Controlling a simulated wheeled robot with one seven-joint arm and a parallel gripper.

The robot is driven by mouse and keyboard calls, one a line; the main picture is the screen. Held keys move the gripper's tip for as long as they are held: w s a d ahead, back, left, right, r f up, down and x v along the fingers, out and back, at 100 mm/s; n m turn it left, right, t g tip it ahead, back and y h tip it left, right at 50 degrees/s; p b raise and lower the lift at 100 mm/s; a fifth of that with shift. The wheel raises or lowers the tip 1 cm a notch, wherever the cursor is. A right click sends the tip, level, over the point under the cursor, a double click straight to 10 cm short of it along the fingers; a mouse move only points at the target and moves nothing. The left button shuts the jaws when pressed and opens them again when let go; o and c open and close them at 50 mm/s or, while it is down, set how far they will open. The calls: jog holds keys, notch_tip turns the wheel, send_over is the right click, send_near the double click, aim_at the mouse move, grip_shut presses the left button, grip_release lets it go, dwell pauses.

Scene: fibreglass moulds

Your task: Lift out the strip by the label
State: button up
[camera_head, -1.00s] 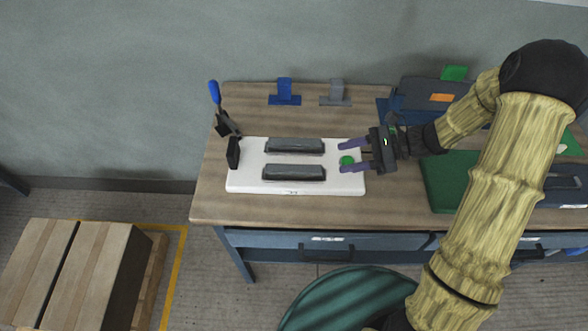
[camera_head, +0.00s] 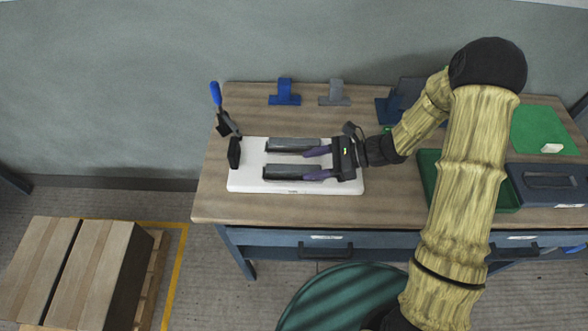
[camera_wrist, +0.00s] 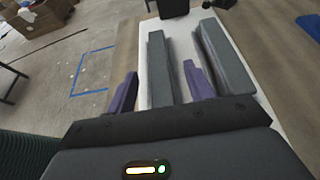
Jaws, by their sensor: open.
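Two dark grey bars, a far one (camera_head: 290,144) and a near one (camera_head: 285,171), sit side by side on a white board (camera_head: 245,181) on the bench. Which piece is the strip, I cannot tell. My gripper (camera_head: 310,163) is open above the board's right end, its purple fingers pointing left over the bars. In the wrist view the near bar (camera_wrist: 159,60) appears between my fingers (camera_wrist: 160,88), and the far bar (camera_wrist: 222,55) lies right of them. I see no clear label on the bars. My gripper covers the board's right part.
A black clamp with a blue handle (camera_head: 216,94) stands at the board's left end. Blue (camera_head: 285,91) and grey (camera_head: 335,93) stands are behind. A green tray (camera_head: 428,185) and a dark case (camera_head: 550,185) are to the right. The bench front is clear.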

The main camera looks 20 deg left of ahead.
aim_at(295, 168)
jog(key=p+x, duration=0.1)
jog(key=x, duration=0.3)
jog(key=shift+s+r, duration=0.1)
jog(key=shift+r, duration=0.05)
jog(key=c, duration=1.1)
